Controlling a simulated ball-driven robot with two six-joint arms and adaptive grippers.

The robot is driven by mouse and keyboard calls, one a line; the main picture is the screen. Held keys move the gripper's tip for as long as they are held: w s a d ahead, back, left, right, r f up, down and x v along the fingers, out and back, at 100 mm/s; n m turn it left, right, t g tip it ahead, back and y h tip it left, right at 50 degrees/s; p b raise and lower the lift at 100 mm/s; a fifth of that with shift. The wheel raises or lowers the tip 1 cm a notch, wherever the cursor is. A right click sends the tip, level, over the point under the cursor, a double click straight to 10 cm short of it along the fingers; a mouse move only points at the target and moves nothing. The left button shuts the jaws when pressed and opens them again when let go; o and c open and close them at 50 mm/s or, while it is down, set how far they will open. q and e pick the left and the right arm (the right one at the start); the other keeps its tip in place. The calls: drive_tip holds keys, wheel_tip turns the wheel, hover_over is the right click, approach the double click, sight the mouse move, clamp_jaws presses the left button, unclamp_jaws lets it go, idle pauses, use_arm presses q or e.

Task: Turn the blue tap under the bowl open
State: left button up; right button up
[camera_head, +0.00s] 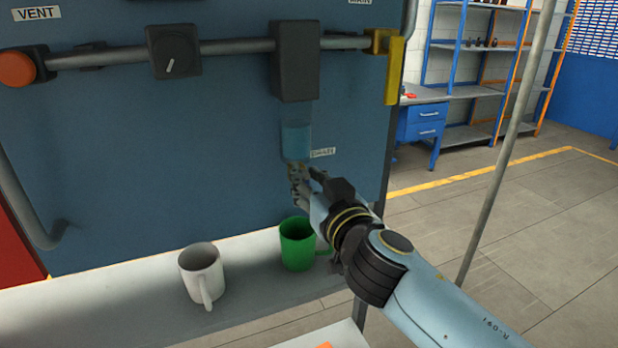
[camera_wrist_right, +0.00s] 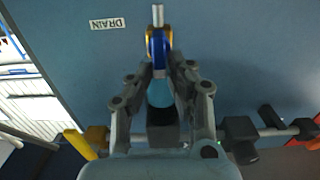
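The clear blue bowl (camera_head: 296,140) hangs under a dark block on the blue panel. The tap is below it, mostly hidden by my gripper in the head view. In the right wrist view, the blue tap (camera_wrist_right: 158,45) shows brass at its side and a pale spout. The bowl (camera_wrist_right: 160,92) shows there too, with the picture upside down. My right gripper (camera_head: 300,178) is at the tap, its fingers (camera_wrist_right: 161,68) on either side of it and a narrow gap between them. Whether they touch the tap is unclear. My left gripper is not in view.
A green mug (camera_head: 297,246) stands on the grey shelf below the tap, and a white mug (camera_head: 201,274) is to its left. A thin pole stands at right.

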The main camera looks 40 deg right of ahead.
clamp_jaws()
drive_tip(key=shift+n, duration=0.3)
drive_tip(key=n, duration=0.5)
drive_tip(key=a+f+n+b, duration=0.1)
drive_tip(key=n, duration=0.5)
drive_tip(key=a+f+n+b, duration=0.1)
drive_tip(key=n, duration=0.5)
drive_tip(key=shift+w, duration=0.2)
drive_tip(key=shift+n, duration=0.3)
drive_tip(key=shift+o, duration=2.2)
unclamp_jaws()
